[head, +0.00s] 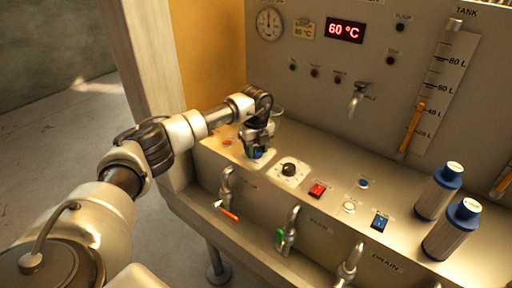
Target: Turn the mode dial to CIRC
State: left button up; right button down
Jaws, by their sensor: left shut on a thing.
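My left gripper (258,146) points down at the back left of the sloping control panel, shut on a small blue knob (257,154). The gripper hides most of this knob, and a pale plate lies under it. A black round dial (288,170) on a white plate with marks around it sits just to the right, apart from the gripper. The lettering by both is too small to read, so I cannot tell which is the mode dial or where CIRC is. My right gripper is not in view.
A red switch (317,190) and a blue switch (380,222) are further right on the panel. Two blue-capped canisters (447,230) stand at the right. Valves with a red handle (229,213) and a green handle (280,238) line the front. A display (345,30) reads 60 °C.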

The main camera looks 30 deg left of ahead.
aim_at(256, 150)
pick_arm(q)
jog(key=shift+w+r, duration=0.1)
jog(key=o, duration=0.9)
notch_tip(256, 150, up, 11)
jog(key=shift+f+b, duration=0.15)
jog(key=shift+b, duration=0.75)
